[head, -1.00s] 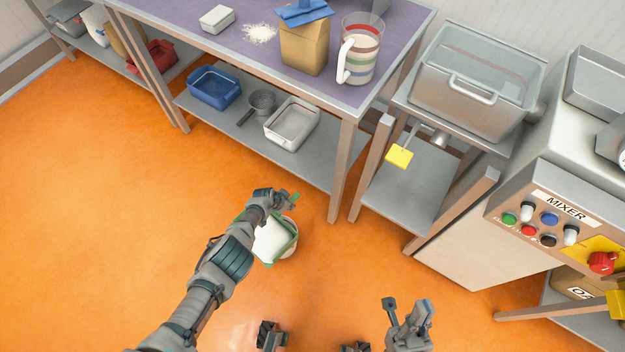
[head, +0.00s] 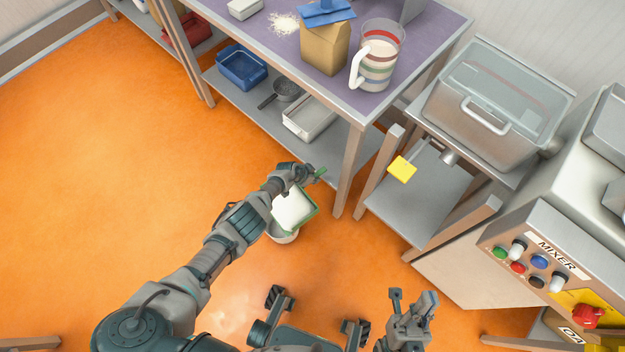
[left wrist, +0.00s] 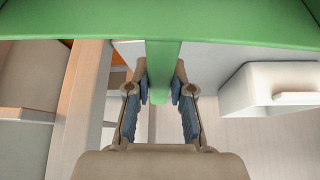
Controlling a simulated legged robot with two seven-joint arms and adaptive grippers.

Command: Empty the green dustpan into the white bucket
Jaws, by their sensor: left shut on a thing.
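The green dustpan (head: 311,217) is in the head view, with a white mass (head: 292,206) on it. My left gripper (head: 308,172) is shut on its green handle, which also shows between the fingers in the left wrist view (left wrist: 162,75). The white bucket (head: 285,237) stands on the orange floor below the dustpan, which hides most of its opening. I cannot tell whether the dustpan touches the rim. My right gripper (head: 412,300) is at the bottom right of the head view, fingers apart and empty, away from the bucket.
A purple-topped table (head: 440,52) with a lower shelf (head: 225,98) stands behind the bucket. Open orange floor lies to the left.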

